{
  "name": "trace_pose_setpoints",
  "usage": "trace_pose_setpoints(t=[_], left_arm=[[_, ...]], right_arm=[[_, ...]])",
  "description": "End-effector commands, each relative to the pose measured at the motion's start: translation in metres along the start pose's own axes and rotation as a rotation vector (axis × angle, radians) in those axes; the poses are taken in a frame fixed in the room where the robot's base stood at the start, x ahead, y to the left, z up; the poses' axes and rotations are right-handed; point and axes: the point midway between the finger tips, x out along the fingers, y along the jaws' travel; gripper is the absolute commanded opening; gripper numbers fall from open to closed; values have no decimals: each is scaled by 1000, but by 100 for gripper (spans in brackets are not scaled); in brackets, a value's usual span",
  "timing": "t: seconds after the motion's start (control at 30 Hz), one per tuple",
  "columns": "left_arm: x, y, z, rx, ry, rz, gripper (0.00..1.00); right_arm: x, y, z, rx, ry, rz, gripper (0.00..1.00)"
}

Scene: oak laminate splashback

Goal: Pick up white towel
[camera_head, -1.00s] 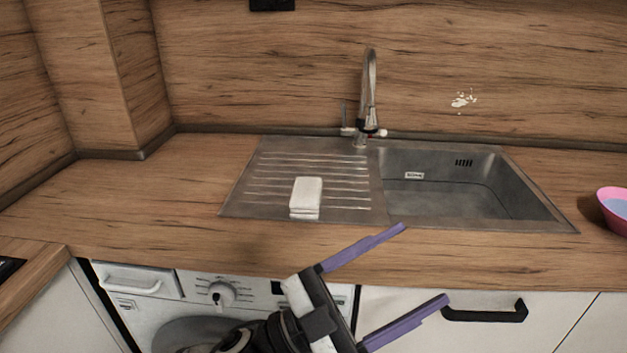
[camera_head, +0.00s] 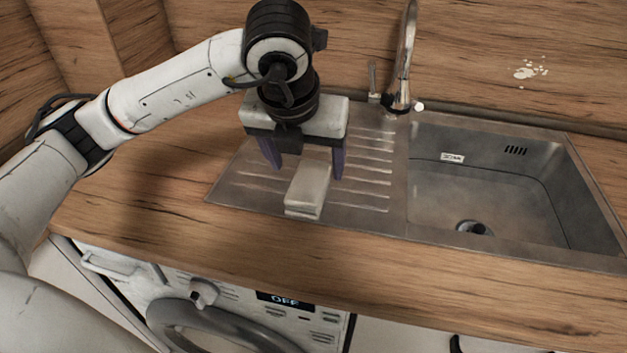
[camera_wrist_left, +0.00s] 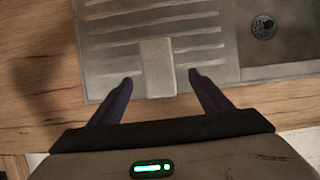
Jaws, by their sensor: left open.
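The white towel (camera_head: 308,188) is a small folded block lying on the ribbed drainboard, left of the sink basin. It also shows in the left wrist view (camera_wrist_left: 157,68), ahead of and between the two fingers. My left gripper (camera_head: 306,170) is open and points down over the drainboard, with its purple fingers apart above and behind the towel in the head view. The fingers do not visibly touch it. In the left wrist view the left gripper (camera_wrist_left: 160,84) is empty. My right gripper is not in view.
The steel sink basin (camera_head: 480,190) lies right of the drainboard (camera_head: 362,212). A tall faucet (camera_head: 402,60) stands behind it. The wooden counter (camera_head: 150,200) is clear at the left. A washing machine (camera_head: 235,300) is below the front edge.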

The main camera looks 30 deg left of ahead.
Motion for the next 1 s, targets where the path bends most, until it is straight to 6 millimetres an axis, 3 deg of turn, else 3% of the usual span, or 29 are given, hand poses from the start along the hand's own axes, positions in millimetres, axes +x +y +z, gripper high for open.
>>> trace_pose_setpoints(t=[0.1, 0.37, 0.6, 0.93, 1.0], left_arm=[[19, 0, -1, 1, 6, 0, 72], [40, 2, 1, 1, 5, -1, 72], [75, 4, 3, 3, 7, -2, 72], [83, 4, 3, 5, 4, -5, 72], [83, 4, 3, 5, 4, -5, 60]], right_arm=[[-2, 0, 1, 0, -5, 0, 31], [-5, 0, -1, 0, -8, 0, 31], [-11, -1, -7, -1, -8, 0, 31], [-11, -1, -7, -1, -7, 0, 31], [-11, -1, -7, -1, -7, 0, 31]])
